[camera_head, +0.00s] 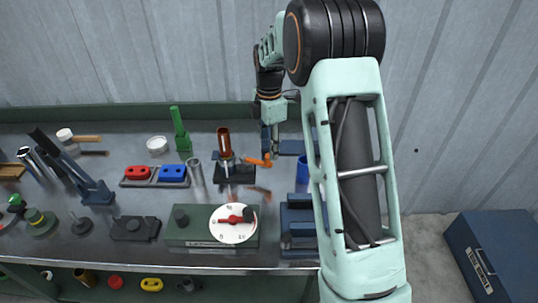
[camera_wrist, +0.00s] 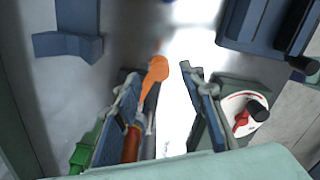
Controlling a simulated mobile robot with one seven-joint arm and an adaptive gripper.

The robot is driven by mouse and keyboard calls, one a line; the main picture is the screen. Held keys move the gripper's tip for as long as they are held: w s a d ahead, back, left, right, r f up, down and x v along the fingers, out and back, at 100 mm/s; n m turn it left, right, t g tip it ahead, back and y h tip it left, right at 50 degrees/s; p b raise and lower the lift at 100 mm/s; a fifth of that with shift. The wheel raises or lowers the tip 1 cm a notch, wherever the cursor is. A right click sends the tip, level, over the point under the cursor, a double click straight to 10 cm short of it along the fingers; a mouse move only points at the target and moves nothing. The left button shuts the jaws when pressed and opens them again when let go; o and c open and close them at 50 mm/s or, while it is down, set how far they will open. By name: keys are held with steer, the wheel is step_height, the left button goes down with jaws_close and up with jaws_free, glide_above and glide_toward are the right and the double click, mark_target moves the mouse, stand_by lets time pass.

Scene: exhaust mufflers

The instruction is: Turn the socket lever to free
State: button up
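The socket (camera_head: 224,144) is a brown-orange upright tube on a dark base (camera_head: 235,174), near the middle of the bench. Its orange lever (camera_head: 255,161) points right, toward my gripper (camera_head: 269,151). My gripper points down at the lever's outer end. In the wrist view my gripper (camera_wrist: 160,78) is open, with a clear gap between its fingers. The rounded orange lever end (camera_wrist: 157,69) shows close to the left finger, inside the gap's left side. I cannot tell whether they touch. The left finger partly hides the lever and the tube.
A green box with a white dial and red pointer (camera_head: 232,222) stands in front of the socket. A green clamp (camera_head: 180,132) and a red and blue block pair (camera_head: 172,174) stand to its left. Blue blocks (camera_head: 298,226) and a blue cup (camera_head: 302,172) stand right.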

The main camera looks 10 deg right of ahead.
steer(key=shift+f, duration=2)
steer(key=shift+c, duration=0.5)
jaws_close()
